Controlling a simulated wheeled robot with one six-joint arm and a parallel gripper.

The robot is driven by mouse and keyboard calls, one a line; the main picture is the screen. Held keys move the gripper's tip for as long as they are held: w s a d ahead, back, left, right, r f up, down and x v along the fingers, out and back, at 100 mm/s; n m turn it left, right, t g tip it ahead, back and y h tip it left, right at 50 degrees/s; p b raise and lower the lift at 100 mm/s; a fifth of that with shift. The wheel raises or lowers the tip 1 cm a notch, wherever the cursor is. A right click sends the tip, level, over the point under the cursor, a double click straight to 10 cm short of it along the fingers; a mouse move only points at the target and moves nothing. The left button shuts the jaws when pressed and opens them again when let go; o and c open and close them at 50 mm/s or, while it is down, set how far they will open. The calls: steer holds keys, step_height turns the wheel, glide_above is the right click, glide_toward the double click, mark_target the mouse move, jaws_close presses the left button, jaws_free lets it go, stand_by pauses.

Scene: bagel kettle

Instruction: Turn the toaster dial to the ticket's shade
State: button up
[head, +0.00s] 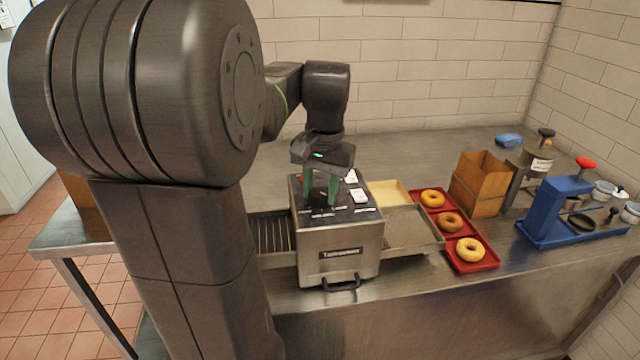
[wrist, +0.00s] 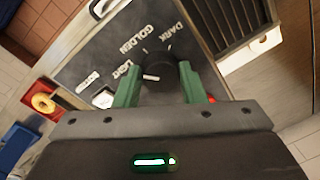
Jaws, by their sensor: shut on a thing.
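The steel toaster (head: 340,250) stands on the counter with a dark control panel on top. In the wrist view its black dial (wrist: 156,66) sits among the words LIGHT, GOLDEN and DARK printed on the panel (wrist: 90,65). My gripper (head: 320,190) reaches down onto the panel from above. In the wrist view the green fingers of my gripper (wrist: 158,85) are shut on the dial, one on each side. A short white mark shows on the dial, on the side near the fingers; I cannot tell for sure which shade it points to. I cannot make out a readable ticket.
A red tray (head: 486,262) with bagels lies right of the toaster, beside a metal chute tray (head: 412,228). A wooden box (head: 478,184) and a blue stand (head: 560,208) are further right. A wire rack (head: 268,235) is at the toaster's left. The counter behind is mostly clear.

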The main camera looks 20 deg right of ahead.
mark_target(325, 192)
steer(key=shift+d+n+p, duration=0.1)
steer(key=shift+n+p, duration=0.85)
steer(key=shift+n, duration=1.05)
steer(key=o, duration=1)
steer(key=shift+r, duration=0.15)
steer(key=r, duration=1.3)
steer(key=shift+s+d+r, duration=0.15)
steer(key=shift+d+r, duration=0.1)
steer(key=shift+d, duration=0.15)
steer(key=shift+f, duration=0.1)
steer(key=f, duration=1.3)
steer(key=shift+w+a+f, duration=0.2)
steer(key=shift+a+f, duration=0.1)
steer(key=shift+a, duration=0.1)
